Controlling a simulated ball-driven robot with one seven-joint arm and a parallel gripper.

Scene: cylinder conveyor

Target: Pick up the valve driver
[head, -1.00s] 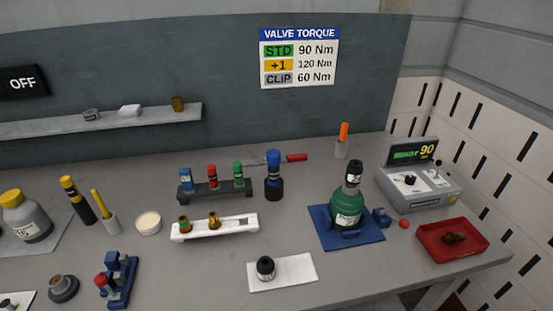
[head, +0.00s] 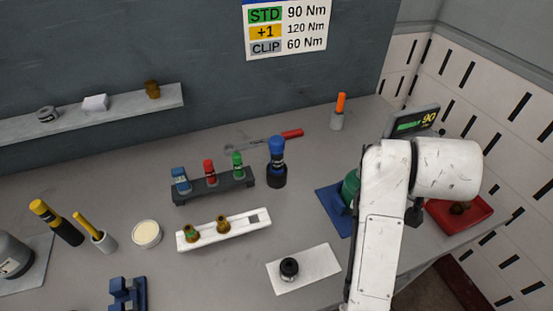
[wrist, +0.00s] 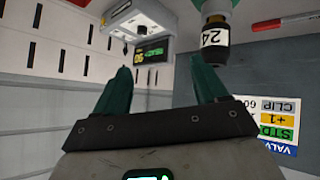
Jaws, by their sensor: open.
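No label names the valve driver, so I cannot tell for sure which tool it is. A blue-topped black tool (head: 277,160) stands upright beside the dark rack in the head view. A black fitting marked 24 (wrist: 215,44) sits on the green cylinder (head: 350,188); in the head view my arm hides this fitting. My gripper (wrist: 165,80) is open and empty, its two dark green fingers apart. In the upside-down wrist view, the marked fitting appears at the right finger's tip, not between the fingers; I cannot tell the depth gap.
The dark rack (head: 214,189) holds blue, red and green pieces. A white tray (head: 207,238) with two brass pieces lies in front. A black cap stands on a white sheet (head: 320,262). The red tray (head: 480,208) and display box (head: 420,119) are by the right wall.

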